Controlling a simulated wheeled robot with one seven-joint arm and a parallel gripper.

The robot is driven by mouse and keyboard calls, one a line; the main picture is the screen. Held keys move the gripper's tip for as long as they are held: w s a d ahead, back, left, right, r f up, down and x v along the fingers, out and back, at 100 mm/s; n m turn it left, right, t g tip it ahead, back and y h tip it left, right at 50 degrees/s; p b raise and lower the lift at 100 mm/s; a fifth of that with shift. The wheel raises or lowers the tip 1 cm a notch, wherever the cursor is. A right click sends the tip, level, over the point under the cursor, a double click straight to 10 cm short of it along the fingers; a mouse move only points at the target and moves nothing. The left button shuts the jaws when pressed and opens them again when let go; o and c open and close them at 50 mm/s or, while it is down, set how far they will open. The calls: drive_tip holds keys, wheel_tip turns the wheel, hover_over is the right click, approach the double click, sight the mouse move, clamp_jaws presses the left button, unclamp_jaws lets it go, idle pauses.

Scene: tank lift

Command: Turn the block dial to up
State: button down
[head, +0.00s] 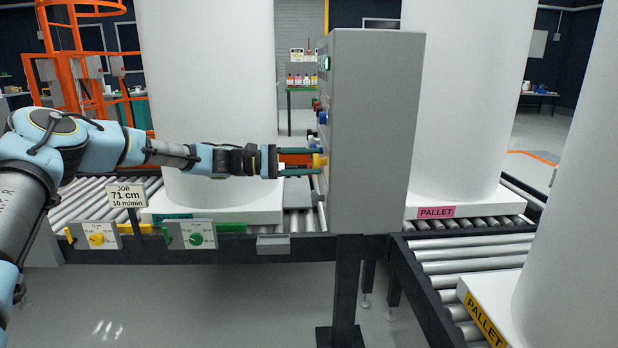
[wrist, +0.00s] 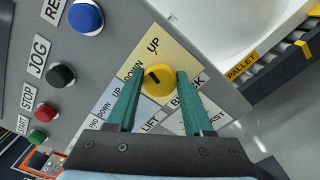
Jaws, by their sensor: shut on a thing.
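The block dial (wrist: 158,82) is a round yellow knob with a short dark mark on a pale yellow plate, labelled UP, DOWN and BLOCK. The mark sits left of the knob's middle, nearer DOWN than UP; its exact pointing is hard to read. The knob also shows in the head view (head: 319,160), on the left face of the grey control box (head: 374,130). My gripper (wrist: 160,84) has its two green fingers on either side of the knob and is shut on it. In the head view, my gripper (head: 300,162) reaches the box from the left. Lower plates are partly hidden by my fingers.
Blue RESET (wrist: 86,17), black JOG (wrist: 61,75), red STOP (wrist: 46,111) and green START (wrist: 37,134) buttons sit left of the dial. Large white cylinders on pallets (head: 436,211) flank the box. Roller conveyors (head: 478,252) run below.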

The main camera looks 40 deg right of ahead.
drive_tip(key=m+b, duration=0.4)
drive_tip(key=b, duration=0.1)
drive_tip(key=shift+f+m, duration=0.2)
drive_tip(key=shift+m, duration=0.2)
drive_tip(key=shift+b, duration=0.35)
drive_tip(key=shift+c, duration=1.5)
unclamp_jaws()
drive_tip(key=shift+r, duration=0.1)
drive_tip(key=b+v, duration=0.1)
drive_tip(key=v, duration=0.9)
drive_tip(key=shift+w+a, duration=0.25)
drive_tip(key=shift+a, duration=0.05)
